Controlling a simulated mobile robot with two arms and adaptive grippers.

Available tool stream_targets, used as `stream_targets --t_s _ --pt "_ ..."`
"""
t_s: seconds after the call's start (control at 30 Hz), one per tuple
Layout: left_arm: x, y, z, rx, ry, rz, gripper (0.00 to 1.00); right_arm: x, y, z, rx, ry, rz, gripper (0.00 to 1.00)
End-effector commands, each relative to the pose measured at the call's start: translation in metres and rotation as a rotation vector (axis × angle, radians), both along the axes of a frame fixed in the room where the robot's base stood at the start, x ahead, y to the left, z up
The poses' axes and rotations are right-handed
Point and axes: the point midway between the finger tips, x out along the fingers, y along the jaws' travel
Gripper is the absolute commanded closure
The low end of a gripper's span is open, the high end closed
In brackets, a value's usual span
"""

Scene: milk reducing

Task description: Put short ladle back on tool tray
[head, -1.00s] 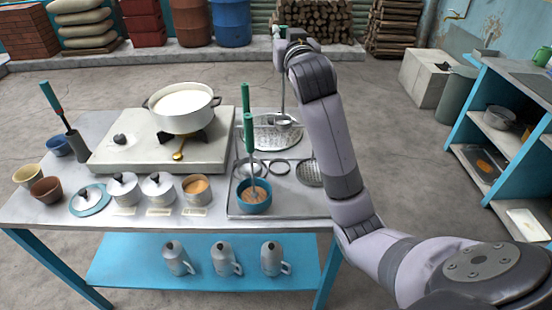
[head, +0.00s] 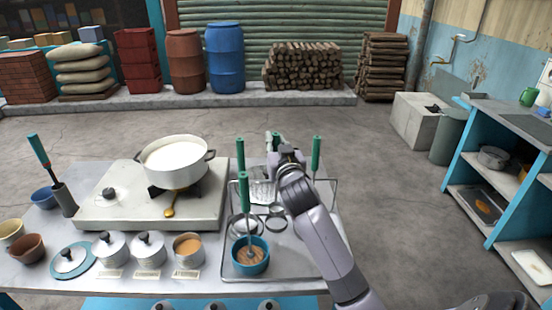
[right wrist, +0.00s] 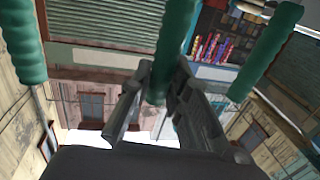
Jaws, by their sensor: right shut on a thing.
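My right gripper (head: 278,160) is over the back of the metal tool tray (head: 300,264), shut on the green handle of the short ladle (head: 275,136). In the right wrist view, the gripper's fingers (right wrist: 158,105) close around this green handle (right wrist: 172,45). A small round bowl (head: 277,211), seemingly the ladle's, shows low over the tray below the gripper. I cannot tell whether it touches the tray. My arm hides part of the tray's right side. My left gripper is not in view.
Other green handles stand close by, left (head: 240,154) and right (head: 316,152) of the gripper. A blue bowl (head: 262,266) with a green-handled tool (head: 244,192) sits at the tray's front. A pot of milk (head: 208,168) stands on the stove, left of the tray.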

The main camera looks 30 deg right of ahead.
Motion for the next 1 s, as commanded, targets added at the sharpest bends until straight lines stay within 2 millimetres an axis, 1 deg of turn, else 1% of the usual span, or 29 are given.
stream_targets --t_s 0.03,0.1,0.23,0.33,0.4,0.63,0.73,0.77,1.0 --pt "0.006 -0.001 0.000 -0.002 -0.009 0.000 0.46 0.000 0.000 -0.003 0.000 0.000 0.000 1.00" --pt "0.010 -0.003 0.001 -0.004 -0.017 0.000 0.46 0.000 0.000 -0.011 0.001 0.002 0.000 1.00" --pt "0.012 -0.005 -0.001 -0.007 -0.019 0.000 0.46 0.000 0.000 -0.032 0.001 0.004 0.000 1.00" --pt "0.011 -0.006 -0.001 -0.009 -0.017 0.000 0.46 0.000 0.000 -0.043 0.001 0.002 0.000 1.00" --pt "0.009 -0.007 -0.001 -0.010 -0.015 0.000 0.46 0.000 0.000 -0.046 -0.001 0.000 0.001 1.00" --pt "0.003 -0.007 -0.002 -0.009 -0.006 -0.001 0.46 0.000 0.000 -0.046 -0.001 -0.001 0.001 1.00" --pt "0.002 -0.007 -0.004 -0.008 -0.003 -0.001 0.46 0.000 0.000 -0.049 0.000 0.000 0.001 1.00" --pt "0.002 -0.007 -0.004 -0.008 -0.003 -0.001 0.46 0.000 0.000 -0.049 0.000 0.000 0.001 0.83" --pt "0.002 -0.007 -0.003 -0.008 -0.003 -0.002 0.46 0.000 0.000 -0.048 -0.001 0.001 0.001 0.67"
